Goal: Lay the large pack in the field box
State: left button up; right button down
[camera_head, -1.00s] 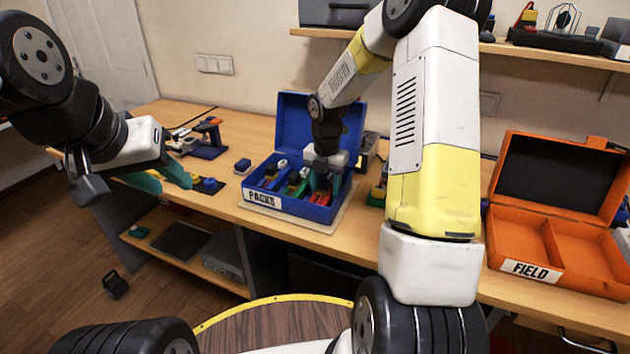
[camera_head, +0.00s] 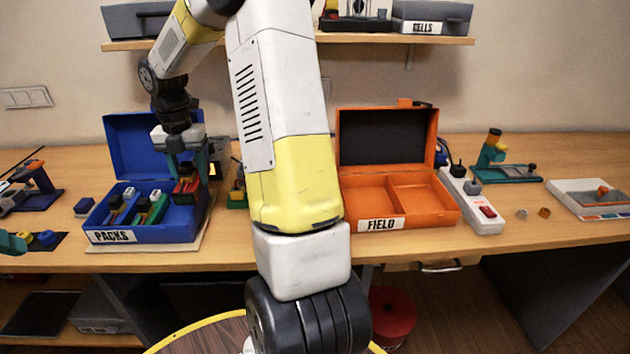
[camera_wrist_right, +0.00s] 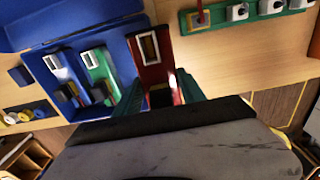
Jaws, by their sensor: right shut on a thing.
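My right gripper (camera_head: 186,160) is shut on the red pack (camera_head: 187,191) and holds it at the right side of the blue PACKS box (camera_head: 150,234). In the right wrist view the red pack (camera_wrist_right: 150,58) sits between the teal fingers (camera_wrist_right: 160,95). A blue pack (camera_head: 121,206) and a green pack (camera_head: 151,208) lie in the PACKS box. The orange FIELD box (camera_head: 431,219) stands open to the right, with two empty compartments. Only a teal tip of my left gripper (camera_head: 12,243) shows at the left edge; its opening is hidden.
My right arm crosses the view between the boxes. A white power strip (camera_head: 473,205) stands close to the right of the FIELD box. The raised orange lid (camera_head: 388,137) stands at its back. A shelf (camera_head: 290,42) hangs above.

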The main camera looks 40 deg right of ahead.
aim_at(369, 207)
jog(key=k+l, duration=0.15)
jog(key=l, duration=0.25)
jog(key=k+l, duration=0.15)
jog(key=l, duration=0.25)
jog(key=k+l, duration=0.2)
jog(key=l, duration=0.2)
jog(key=k+l, duration=0.15)
jog(key=l, duration=0.2)
jog(key=k+l, duration=0.15)
jog(key=l, duration=0.25)
